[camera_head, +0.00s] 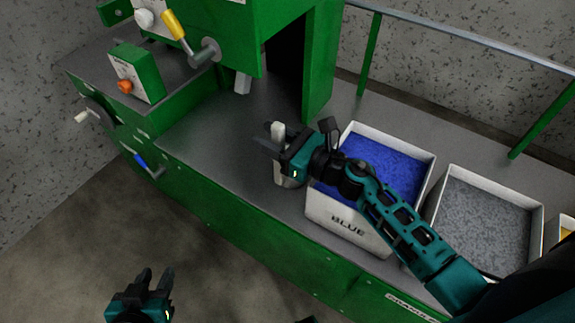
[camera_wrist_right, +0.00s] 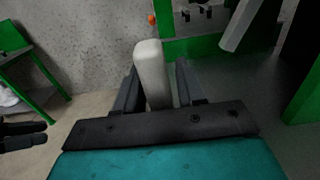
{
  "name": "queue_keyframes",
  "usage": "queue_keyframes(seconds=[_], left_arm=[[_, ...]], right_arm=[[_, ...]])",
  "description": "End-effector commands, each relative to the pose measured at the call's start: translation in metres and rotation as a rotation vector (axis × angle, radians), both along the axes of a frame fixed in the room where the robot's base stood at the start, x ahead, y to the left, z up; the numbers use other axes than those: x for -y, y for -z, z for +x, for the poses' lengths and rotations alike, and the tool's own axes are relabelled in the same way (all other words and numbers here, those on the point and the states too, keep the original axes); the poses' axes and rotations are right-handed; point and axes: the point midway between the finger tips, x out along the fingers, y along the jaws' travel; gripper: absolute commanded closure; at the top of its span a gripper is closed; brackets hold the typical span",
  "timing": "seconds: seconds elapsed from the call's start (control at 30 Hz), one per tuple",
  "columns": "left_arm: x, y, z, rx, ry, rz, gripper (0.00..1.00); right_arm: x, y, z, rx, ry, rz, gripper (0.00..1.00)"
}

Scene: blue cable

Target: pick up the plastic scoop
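The plastic scoop (camera_head: 278,131) is white, and its handle stands up beside the blue bin on the grey counter. Its body (camera_head: 284,181) shows partly below my right gripper. My right gripper (camera_head: 268,142) is at the handle, with one finger on either side. In the right wrist view the pale handle (camera_wrist_right: 153,75) rises between the two dark fingers (camera_wrist_right: 155,88). The gaps beside it look very narrow, and I cannot tell whether both fingers touch it. My left gripper (camera_head: 155,279) is low at the left, away from the scoop, with its fingers apart and empty.
A white bin marked BLUE (camera_head: 345,222) holds blue granules, close by my right gripper and under my right arm. A bin of grey granules (camera_head: 485,220) stands to its right. The green machine (camera_head: 230,35) rises behind. The counter (camera_head: 215,140) left of the scoop is clear.

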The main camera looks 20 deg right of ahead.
Motion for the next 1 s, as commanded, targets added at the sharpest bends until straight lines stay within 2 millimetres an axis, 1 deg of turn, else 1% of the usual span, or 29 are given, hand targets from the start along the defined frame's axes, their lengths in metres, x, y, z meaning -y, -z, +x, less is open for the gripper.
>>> queue_keyframes(seconds=[0.03, 0.3, 0.4, 0.77, 1.0], left_arm=[[0.0001, -0.0004, 0.0, 0.001, -0.001, -0.001, 0.62], [0.0007, -0.001, -0.0002, 0.001, -0.002, -0.004, 0.62], [0.0007, -0.001, -0.0004, 0.0, -0.003, -0.004, 0.62], [0.0008, -0.0015, -0.0005, 0.0, -0.003, -0.004, 0.62], [0.0006, -0.0069, -0.0003, 0.003, -0.002, -0.003, 0.62]], right_arm=[[0.0002, 0.0, -0.0001, 0.0, 0.0, 0.0, 0.66], [0.0003, 0.0, -0.0003, 0.0, 0.0, 0.0, 0.92], [0.0003, 0.0, -0.0003, 0.001, 0.0, -0.001, 1.0], [0.0007, -0.0009, 0.0001, 0.001, 0.0, -0.001, 1.0], [0.0057, -0.009, 0.0044, 0.002, 0.0, -0.002, 1.0]])
